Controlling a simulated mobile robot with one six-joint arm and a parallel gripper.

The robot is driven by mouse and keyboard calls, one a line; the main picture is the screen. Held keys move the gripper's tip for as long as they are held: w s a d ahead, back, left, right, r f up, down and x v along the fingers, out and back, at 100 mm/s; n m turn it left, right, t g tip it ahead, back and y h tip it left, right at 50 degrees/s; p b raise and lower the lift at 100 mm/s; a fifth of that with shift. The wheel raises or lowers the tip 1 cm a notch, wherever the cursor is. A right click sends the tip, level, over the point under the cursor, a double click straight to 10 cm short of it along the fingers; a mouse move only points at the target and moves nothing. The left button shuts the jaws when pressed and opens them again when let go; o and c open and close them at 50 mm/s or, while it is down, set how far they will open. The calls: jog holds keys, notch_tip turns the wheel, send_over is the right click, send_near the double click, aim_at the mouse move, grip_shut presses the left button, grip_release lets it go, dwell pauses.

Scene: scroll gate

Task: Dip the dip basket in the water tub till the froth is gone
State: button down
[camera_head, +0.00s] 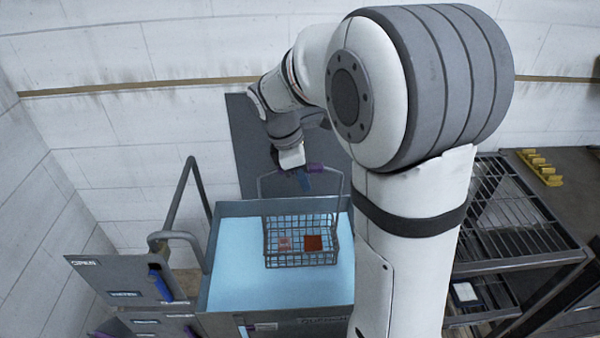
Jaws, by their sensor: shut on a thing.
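The dip basket (301,259) is a dark wire basket with a tall handle. It hangs from my gripper (304,174), which is shut on the handle's top bar. A red block and a smaller pinkish block show inside the basket. The water tub (228,209) is a grey box filled with light blue water. The basket is over the tub's right part; I cannot tell whether its bottom touches the water. No froth can be made out on the water or the basket at this size.
A dark metal rack (513,215) with slatted shelves stands at the right, behind my arm. A grey rail (181,232) rises at the tub's left. The left part of the water is clear.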

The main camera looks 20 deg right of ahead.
notch_tip(320, 180, down, 30)
jog(key=b, duration=1.8)
jog(key=shift+w, duration=0.1)
dwell(4.8)
